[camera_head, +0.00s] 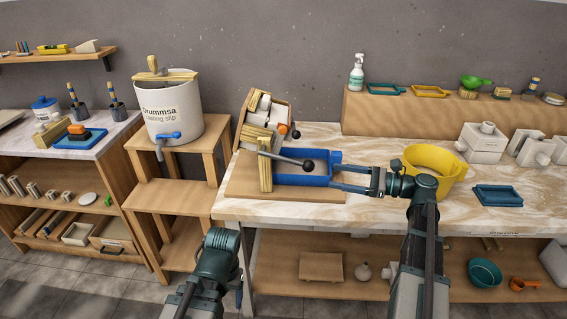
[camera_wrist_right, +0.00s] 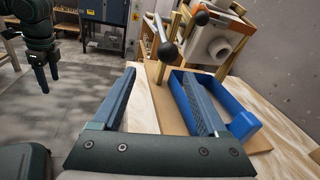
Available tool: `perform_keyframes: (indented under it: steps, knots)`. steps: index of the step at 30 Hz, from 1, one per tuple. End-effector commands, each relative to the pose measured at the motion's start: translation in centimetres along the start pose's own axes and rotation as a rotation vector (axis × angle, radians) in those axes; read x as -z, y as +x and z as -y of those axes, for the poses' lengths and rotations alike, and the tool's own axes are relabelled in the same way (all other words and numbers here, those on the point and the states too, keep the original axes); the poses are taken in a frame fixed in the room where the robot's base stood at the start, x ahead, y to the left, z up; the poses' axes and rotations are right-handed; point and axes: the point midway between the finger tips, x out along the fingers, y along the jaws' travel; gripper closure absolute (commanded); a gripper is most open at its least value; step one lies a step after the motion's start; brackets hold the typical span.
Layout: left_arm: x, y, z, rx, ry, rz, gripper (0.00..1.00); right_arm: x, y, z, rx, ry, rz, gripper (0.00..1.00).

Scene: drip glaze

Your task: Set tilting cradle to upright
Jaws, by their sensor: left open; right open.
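The tilting cradle (camera_head: 262,118) is a wooden frame holding a white mould, at the back left of the right table. It leans clearly to one side. It also shows in the wrist view (camera_wrist_right: 228,38). A metal lever with a black knob (camera_head: 309,164) extends from a wooden post (camera_head: 265,172) in front; the knob (camera_wrist_right: 168,52) appears just beyond my right fingertips. My right gripper (camera_head: 334,177) is open and empty, its fingers at the blue tray's right end; contact is unclear. My left gripper (camera_wrist_right: 45,75) hangs open, low, away from the cradle.
The blue tray (camera_head: 320,180) sits on a wooden base board (camera_head: 238,185) below the cradle. A yellow bucket (camera_head: 448,162) stands right of my right wrist. A white slip bucket (camera_head: 185,108) stands on a wooden stand at left. White moulds (camera_head: 482,145) are at far right.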

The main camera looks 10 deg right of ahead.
Motion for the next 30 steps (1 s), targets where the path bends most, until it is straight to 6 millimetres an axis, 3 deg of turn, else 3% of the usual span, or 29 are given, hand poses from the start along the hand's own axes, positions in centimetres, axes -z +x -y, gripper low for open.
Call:
perform_keyframes:
  steps: [5, 11, 24, 30]
  knots:
    - [0.0, 0.3, 0.0, 0.0, 0.0, 0.0, 0.28, -0.5, -1.4, 0.8, 0.028, 0.034, 0.039, 0.24]
    - [0.0, 0.2, 0.0, 0.0, 0.0, 0.0, 0.28, -0.6, -0.2, 0.7, 0.024, 0.032, 0.038, 0.24]
    - [0.0, 0.2, 0.0, 0.0, 0.0, 0.0, 0.28, -0.8, 8.3, 0.9, 0.022, 0.031, 0.037, 0.24]
    - [0.0, 0.2, 0.0, 0.0, 0.0, 0.0, 0.28, -0.9, 11.1, 1.0, 0.024, 0.031, 0.037, 0.24]
